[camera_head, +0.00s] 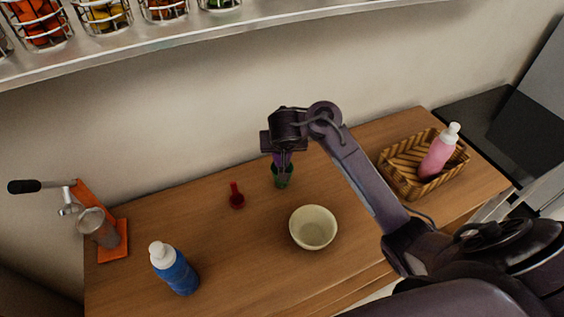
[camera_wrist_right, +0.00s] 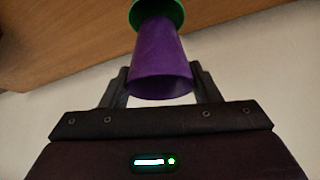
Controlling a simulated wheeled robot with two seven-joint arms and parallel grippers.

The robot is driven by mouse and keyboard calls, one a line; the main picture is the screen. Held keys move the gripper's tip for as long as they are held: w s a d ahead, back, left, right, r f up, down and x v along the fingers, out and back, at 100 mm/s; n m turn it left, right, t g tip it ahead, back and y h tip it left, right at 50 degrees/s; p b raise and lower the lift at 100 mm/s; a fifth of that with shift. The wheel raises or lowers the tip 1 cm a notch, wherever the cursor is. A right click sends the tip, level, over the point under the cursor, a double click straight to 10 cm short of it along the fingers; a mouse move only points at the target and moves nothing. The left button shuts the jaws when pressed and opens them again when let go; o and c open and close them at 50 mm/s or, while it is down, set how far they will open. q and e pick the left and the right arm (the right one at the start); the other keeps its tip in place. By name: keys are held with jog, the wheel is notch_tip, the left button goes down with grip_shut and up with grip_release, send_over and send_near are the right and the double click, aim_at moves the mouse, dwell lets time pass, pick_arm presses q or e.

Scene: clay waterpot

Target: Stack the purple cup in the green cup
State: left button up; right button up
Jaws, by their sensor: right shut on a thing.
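The purple cup (camera_wrist_right: 160,62) is between the fingers of my right gripper (camera_wrist_right: 160,88) in the right wrist view, and the gripper is shut on it. The far end of the purple cup meets the green cup (camera_wrist_right: 172,12), whose rim surrounds that end. In the head view, the green cup (camera_head: 283,176) stands on the wooden table, directly below my right gripper (camera_head: 284,160). Only a little of the purple cup (camera_head: 277,159) shows there, as my gripper covers most of it. How deep it sits in the green cup is hard to tell. My left gripper is not in view.
A cream bowl (camera_head: 313,228) stands in front of the green cup, and a small red scoop (camera_head: 236,196) lies to its left. A blue bottle (camera_head: 174,268) and an orange-based press (camera_head: 108,235) are at the left. A wicker basket (camera_head: 404,166) holds a pink bottle (camera_head: 440,151) at the right.

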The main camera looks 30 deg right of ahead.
jog(key=shift+f, duration=0.4)
notch_tip(320, 180, down, 2)
jog(key=shift+s+f+b, duration=0.1)
jog(key=shift+f+b, duration=0.1)
jog(key=shift+b, duration=0.6)
jog(key=shift+f, duration=0.3)
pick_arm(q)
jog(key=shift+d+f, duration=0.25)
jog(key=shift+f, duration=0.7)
pick_arm(e)
jog(key=shift+f, duration=0.35)
jog(key=o, duration=1)
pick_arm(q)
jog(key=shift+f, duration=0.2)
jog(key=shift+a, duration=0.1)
